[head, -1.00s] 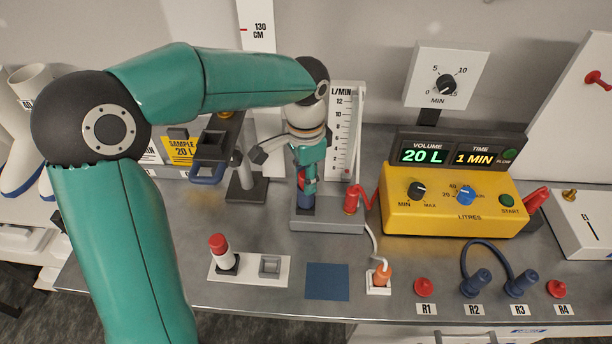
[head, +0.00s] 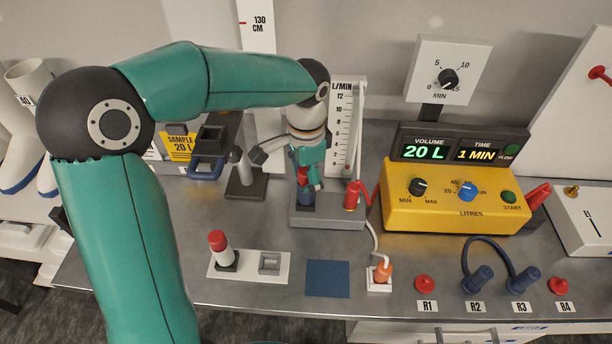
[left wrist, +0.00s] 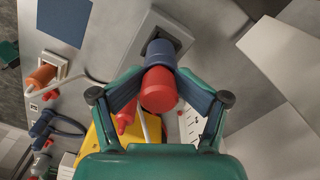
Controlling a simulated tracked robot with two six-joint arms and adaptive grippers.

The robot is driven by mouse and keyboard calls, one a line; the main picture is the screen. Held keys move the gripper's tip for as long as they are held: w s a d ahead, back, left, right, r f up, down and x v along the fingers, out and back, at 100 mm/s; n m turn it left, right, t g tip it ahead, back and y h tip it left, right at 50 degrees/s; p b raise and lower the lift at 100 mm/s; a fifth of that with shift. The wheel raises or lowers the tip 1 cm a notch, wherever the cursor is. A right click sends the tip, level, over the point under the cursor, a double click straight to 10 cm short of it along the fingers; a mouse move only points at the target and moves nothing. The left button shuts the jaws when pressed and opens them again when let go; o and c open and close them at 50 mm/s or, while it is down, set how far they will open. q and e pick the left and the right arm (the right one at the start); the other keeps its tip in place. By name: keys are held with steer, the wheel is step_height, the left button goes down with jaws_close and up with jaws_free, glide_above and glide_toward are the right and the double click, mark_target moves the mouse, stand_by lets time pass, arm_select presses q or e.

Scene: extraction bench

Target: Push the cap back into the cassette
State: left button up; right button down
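The cassette (head: 306,198) is a small blue body standing in the grey base of the flowmeter in the head view. Its red cap (head: 302,177) is on the upper part and partly hidden by my left gripper (head: 311,182). In the left wrist view the red cap (left wrist: 160,92) points toward the camera, with the blue cassette (left wrist: 160,54) behind it over a square recess. My left gripper (left wrist: 161,82) has a finger on each side, and both fingertips appear to press on the cap near where it meets the blue body. My right gripper is not in view.
The flowmeter scale (head: 343,130) stands right behind. A red connector (head: 352,196) with tubing is close on the right, then the yellow pump (head: 450,200). A white plate (head: 250,269) with a red-topped piece and a blue mat (head: 328,279) lie in front.

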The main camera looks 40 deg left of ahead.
arm_select(q)
steer(key=shift+w+r, duration=0.15)
steer(key=shift+r, duration=0.3)
step_height(320, 180, up, 11)
steer(key=shift+r, duration=0.1)
stand_by(0.5)
